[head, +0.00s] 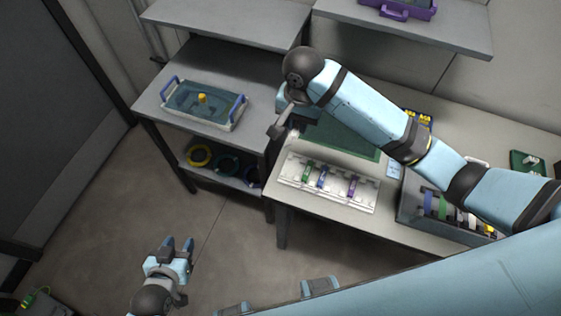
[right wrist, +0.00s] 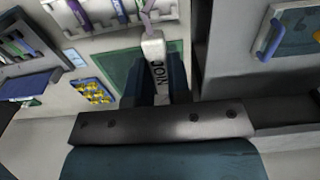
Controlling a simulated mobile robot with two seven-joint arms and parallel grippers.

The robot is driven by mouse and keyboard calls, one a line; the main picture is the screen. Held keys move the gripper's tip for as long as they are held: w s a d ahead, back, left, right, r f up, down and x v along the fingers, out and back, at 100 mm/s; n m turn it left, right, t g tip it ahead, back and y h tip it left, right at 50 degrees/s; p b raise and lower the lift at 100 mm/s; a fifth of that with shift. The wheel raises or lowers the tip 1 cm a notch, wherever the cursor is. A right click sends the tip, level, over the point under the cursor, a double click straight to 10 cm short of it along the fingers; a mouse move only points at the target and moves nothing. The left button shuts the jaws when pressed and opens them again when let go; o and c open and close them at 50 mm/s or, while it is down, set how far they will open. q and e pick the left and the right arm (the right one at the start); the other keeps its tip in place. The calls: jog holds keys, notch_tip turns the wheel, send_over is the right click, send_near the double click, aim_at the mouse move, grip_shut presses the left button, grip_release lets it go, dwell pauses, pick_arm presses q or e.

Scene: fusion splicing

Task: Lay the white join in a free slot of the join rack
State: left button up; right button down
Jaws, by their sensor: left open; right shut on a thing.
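The white join (right wrist: 154,52), a small block with dark lettering, is between the fingers of my right gripper (right wrist: 157,82), which is shut on it. A thin pale violet strand shows at its far end. In the head view my right gripper (head: 283,122) is over the table's left end, just behind the join rack (head: 330,196); the join is hard to make out there. The white rack holds a green join (head: 307,172), a blue join (head: 322,177) and a purple join (head: 353,186); bare slots show between and beside them. My left gripper (head: 180,246) is open and empty above the floor.
A green mat (head: 345,137) lies behind the rack, partly under my right arm. A grey bin (head: 412,208) with coloured items stands to the right. A blue-handled tray (head: 203,122) is on the left shelf unit. A yellow-and-blue box (right wrist: 92,91) lies beyond the mat.

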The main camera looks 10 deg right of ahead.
aim_at(293, 168)
jog(key=shift+w+a, duration=0.1)
jog(key=shift+a, duration=0.1)
jog(key=shift+f, duration=0.3)
notch_tip(293, 168, down, 19)
jog(key=shift+f, duration=0.2)
jog(key=c, duration=1.1)
grip_release()
jog(key=shift+f, duration=0.15)
